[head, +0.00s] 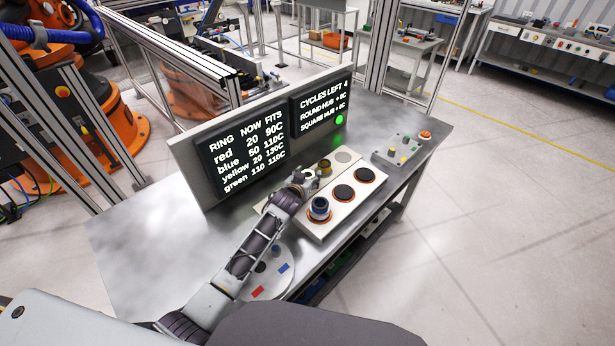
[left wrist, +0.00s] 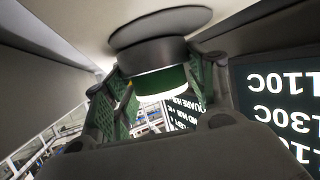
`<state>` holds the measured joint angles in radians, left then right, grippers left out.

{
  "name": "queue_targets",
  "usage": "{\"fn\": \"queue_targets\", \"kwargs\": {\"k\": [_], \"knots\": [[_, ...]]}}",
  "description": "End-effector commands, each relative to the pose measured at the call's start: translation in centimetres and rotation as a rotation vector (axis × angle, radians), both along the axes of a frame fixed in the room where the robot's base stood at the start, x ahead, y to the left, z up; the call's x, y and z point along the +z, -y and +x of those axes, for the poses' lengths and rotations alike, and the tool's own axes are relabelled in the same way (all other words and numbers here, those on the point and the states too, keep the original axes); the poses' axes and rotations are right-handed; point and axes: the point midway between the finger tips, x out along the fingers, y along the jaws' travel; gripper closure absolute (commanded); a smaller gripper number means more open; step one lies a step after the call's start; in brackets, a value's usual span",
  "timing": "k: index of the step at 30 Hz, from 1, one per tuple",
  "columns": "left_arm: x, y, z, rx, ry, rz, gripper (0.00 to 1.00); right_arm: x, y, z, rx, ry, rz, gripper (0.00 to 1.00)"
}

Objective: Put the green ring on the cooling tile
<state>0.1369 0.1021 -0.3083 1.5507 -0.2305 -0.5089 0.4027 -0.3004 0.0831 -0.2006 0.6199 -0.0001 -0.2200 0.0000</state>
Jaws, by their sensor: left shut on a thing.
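My left gripper (head: 304,178) reaches over the left side of the pale panel (head: 315,227). In the left wrist view, which looks upside down, its fingers (left wrist: 155,88) are shut on the green ring (left wrist: 160,82), a dark grey band with a green edge. A grey round disc (left wrist: 160,24) shows right against the ring's grey end; I cannot tell whether they touch. In the head view the gripper hides the ring and what lies under it. A pale round spot (head: 344,156) at the panel's back is bare; I cannot tell which spot is the cooling tile. My right gripper is not in view.
A blue ring (head: 319,205) stands on the nearest orange-rimmed pad; two dark pads (head: 343,193) (head: 367,175) are empty. A yellowish ring (head: 324,167) stands beside my gripper. The display board (head: 240,150) rises close behind. A button box (head: 400,150) is at the right.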

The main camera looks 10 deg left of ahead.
Motion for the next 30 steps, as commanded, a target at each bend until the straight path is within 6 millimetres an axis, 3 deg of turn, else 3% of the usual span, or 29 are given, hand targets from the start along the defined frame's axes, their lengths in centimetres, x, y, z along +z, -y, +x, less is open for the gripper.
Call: {"fn": "queue_targets", "kwargs": {"k": [10,11,12,30], "knots": [[-0.07,0.03,0.06,0.000,0.003,-0.001,0.87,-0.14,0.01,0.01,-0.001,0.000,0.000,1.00],[-0.19,0.01,-0.01,0.000,0.000,0.000,0.40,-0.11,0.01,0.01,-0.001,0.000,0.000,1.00],[-0.18,0.01,0.00,0.000,0.000,0.000,0.35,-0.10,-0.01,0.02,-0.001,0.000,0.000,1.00],[0.24,-0.04,-0.50,0.000,0.001,-0.001,0.34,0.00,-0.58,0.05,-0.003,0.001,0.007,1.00]]}}
